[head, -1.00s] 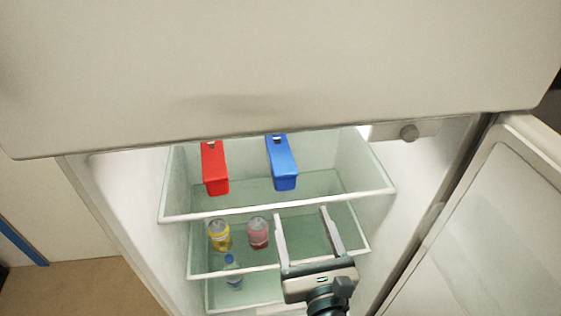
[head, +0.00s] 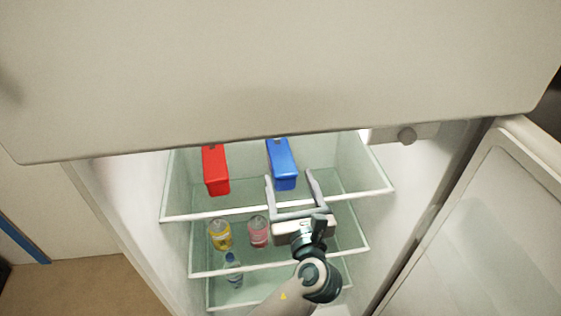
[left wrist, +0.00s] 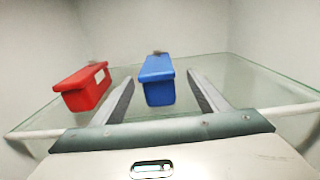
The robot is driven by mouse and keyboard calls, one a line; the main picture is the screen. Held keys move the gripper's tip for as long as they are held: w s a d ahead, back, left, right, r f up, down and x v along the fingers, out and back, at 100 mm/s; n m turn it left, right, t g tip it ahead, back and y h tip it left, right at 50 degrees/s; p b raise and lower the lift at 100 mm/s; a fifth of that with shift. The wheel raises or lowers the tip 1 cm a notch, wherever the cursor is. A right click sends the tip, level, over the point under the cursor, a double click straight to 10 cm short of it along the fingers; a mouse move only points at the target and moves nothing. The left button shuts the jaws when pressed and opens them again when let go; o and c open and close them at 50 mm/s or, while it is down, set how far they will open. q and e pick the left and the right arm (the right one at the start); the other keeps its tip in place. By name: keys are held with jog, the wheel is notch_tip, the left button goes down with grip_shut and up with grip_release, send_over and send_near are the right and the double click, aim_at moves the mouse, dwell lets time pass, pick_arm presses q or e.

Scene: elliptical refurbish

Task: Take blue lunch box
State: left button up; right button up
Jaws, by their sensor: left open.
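The blue lunch box (head: 282,165) lies on the top glass shelf inside the open fridge. In the left wrist view the blue lunch box (left wrist: 158,82) sits ahead, between the lines of my two fingers. My left gripper (head: 290,175) is open and empty at the front of that shelf, with its fingers pointing inward. In the left wrist view my left gripper (left wrist: 160,88) has a finger on each side of the blue box's near end; I cannot tell whether they overlap it in depth. My right gripper is not in view.
A red lunch box (head: 215,170) lies on the same shelf, left of the blue one. The shelf's front rim (head: 240,213) runs below my gripper. The fridge door (head: 500,220) is open at right; a large pale panel (head: 270,70) overhangs above.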

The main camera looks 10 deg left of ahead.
aim_at(284, 169)
pick_arm(q)
jog(key=shift+w+a, duration=0.25)
jog(key=shift+w, duration=0.2)
jog(key=x, duration=0.3)
jog(key=shift+a+f+p, duration=0.15)
jog(key=shift+a+p, duration=0.05)
jog(key=shift+p, duration=0.15)
jog(key=shift+w+a, duration=0.2)
jog(key=shift+w, duration=0.3)
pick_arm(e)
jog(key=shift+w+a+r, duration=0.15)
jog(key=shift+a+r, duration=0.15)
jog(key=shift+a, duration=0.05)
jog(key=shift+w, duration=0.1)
pick_arm(q)
jog(key=shift+c, duration=1.3)
jog(key=c, duration=1.2)
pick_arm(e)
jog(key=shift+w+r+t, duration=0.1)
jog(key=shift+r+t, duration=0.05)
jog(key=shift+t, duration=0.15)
